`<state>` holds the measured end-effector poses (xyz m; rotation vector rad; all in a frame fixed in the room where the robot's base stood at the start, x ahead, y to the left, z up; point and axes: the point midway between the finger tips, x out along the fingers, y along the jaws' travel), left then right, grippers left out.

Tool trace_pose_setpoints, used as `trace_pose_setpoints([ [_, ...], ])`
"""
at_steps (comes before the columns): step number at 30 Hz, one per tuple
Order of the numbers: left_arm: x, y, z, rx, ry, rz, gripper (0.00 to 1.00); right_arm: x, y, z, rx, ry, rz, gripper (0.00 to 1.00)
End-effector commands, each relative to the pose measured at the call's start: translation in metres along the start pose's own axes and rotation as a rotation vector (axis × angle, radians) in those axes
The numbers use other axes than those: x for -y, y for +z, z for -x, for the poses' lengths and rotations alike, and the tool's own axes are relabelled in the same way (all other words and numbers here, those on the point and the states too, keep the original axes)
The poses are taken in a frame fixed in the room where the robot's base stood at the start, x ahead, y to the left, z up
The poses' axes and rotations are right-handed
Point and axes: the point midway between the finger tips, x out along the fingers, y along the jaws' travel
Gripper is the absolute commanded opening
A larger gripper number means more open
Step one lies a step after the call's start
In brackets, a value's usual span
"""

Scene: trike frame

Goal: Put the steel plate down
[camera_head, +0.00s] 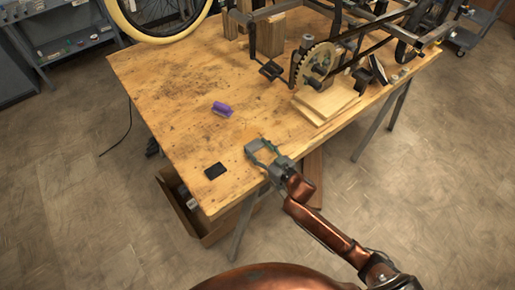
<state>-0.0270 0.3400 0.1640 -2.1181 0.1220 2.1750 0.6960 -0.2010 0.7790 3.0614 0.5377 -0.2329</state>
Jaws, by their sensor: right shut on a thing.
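My right gripper (262,149) is at the front edge of the wooden workbench (165,95), low over its top. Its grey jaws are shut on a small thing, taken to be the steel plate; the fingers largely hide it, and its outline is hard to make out. I cannot tell whether it touches the bench. My left gripper is not in view.
A black flat square (215,171) and a purple object (222,109) lie on the bench left of the gripper. Wooden boards (326,103) and the trike frame (340,40) with its chainring occupy the right and back. The bench's left middle is clear.

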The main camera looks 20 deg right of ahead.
Motion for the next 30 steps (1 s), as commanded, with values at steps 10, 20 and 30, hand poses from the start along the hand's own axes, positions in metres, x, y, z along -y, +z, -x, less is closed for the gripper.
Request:
trace_pose_setpoints([
  [10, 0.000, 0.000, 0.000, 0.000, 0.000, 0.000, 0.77, 0.000, 0.002, 0.000, -0.002, 0.000, 0.001, 0.54],
  [20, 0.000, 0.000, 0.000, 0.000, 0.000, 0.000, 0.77, 0.000, 0.001, 0.000, -0.002, 0.000, 0.001, 0.71],
  [30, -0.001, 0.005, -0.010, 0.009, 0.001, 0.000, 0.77, 0.000, 0.005, -0.001, 0.000, -0.001, 0.002, 0.71],
])
